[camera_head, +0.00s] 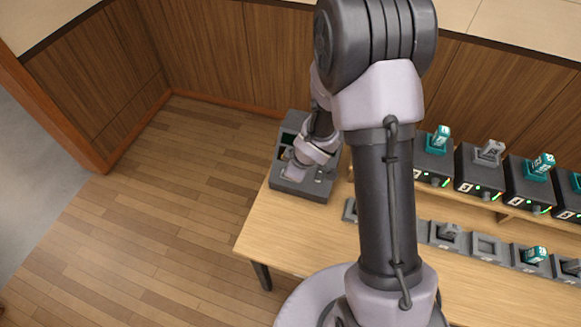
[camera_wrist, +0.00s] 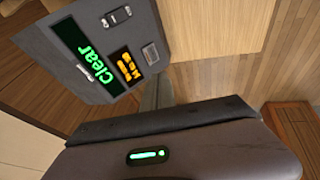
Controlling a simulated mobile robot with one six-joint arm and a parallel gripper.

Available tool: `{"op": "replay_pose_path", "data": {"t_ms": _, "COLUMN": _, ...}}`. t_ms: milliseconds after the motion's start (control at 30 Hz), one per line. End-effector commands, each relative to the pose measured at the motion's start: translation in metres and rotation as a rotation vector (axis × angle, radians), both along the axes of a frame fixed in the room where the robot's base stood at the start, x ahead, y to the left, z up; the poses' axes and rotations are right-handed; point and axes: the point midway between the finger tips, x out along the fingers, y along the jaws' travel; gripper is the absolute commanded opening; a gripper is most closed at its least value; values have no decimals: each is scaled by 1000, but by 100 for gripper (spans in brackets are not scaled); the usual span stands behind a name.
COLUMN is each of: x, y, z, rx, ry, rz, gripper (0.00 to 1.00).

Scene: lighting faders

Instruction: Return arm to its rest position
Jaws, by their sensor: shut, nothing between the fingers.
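My arm rises through the middle of the head view and bends down to the left over a dark grey console (camera_head: 297,190) at the table's left end. In the wrist view, my gripper (camera_wrist: 157,90) is shut and empty beside the console (camera_wrist: 128,50). The console shows a green "Clear" display (camera_wrist: 88,58) and a smaller orange-lettered display (camera_wrist: 126,68). I cannot tell whether the fingers touch it. My arm hides part of the console in the head view.
The wooden table (camera_head: 262,232) holds a row of dark boxes (camera_head: 478,172) on a raised shelf at the right, some with teal modules on top. Grey sockets (camera_head: 487,246) line up in front. Wood-panelled walls stand behind. The floor (camera_head: 150,215) at left is clear.

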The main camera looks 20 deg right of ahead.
Motion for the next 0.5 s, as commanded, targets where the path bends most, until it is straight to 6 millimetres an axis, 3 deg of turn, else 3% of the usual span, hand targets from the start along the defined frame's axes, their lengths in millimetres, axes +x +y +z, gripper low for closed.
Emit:
{"op": "replay_pose_path", "data": {"t_ms": 400, "x": 1, "y": -1, "z": 1, "rx": -1, "ry": -3, "rz": -7, "gripper": 0}}
{"op": "replay_pose_path", "data": {"t_ms": 500, "x": 4, "y": -13, "z": 25, "rx": -14, "ry": -31, "rz": -119, "gripper": 0}}
